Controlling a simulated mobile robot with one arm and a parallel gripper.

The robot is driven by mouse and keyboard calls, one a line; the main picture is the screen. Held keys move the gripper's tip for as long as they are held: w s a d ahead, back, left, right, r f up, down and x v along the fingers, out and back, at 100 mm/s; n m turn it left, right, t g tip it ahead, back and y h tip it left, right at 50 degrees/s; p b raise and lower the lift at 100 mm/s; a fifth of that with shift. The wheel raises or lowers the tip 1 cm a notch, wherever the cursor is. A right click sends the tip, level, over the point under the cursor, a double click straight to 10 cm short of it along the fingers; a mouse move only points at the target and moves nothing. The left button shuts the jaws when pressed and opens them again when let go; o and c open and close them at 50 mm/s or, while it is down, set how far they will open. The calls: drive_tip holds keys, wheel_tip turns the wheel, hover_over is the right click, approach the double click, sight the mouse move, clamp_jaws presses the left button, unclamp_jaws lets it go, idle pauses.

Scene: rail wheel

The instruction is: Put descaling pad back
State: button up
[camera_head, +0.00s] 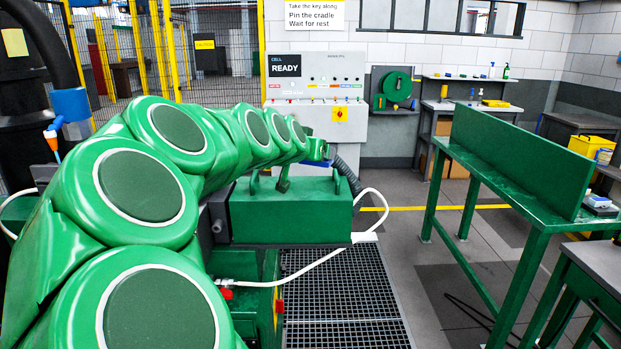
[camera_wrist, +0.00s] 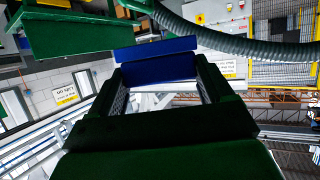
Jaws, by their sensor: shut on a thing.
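My gripper (camera_wrist: 160,78) is shut on a blue block (camera_wrist: 158,67), which looks like the descaling pad. In the wrist view the block spans between the two dark fingers, with its flat face toward the camera. In the head view my gripper (camera_head: 318,161) is at the far end of my green arm, above a green machine housing (camera_head: 290,220). Only a small blue patch shows there. I cannot tell how far the block is above the housing. The pad's own place cannot be made out for sure.
A green bench (camera_head: 525,190) with an upright back panel stands at the right; small items (camera_head: 598,202) lie at its right end. A yellow bin (camera_head: 590,147) is behind it. A dark ribbed hose (camera_wrist: 240,43) passes near the gripper. Grated floor (camera_head: 345,290) lies ahead.

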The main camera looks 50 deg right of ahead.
drive_tip(key=w+d+f, duration=0.1)
drive_tip(key=f, duration=0.1)
drive_tip(key=w+d+f, duration=0.3)
drive_tip(key=w+f, duration=0.1)
drive_tip(key=shift+d, duration=0.25)
drive_tip(key=shift+w+d+f, duration=0.3)
drive_tip(key=shift+w+f, duration=0.15)
drive_tip(key=shift+f, duration=1.6)
drive_tip(key=shift+f, duration=0.15)
drive_tip(key=o, duration=1)
drive_tip(key=shift+c, duration=0.2)
drive_tip(key=v, duration=1.2)
drive_tip(key=shift+s, duration=0.15)
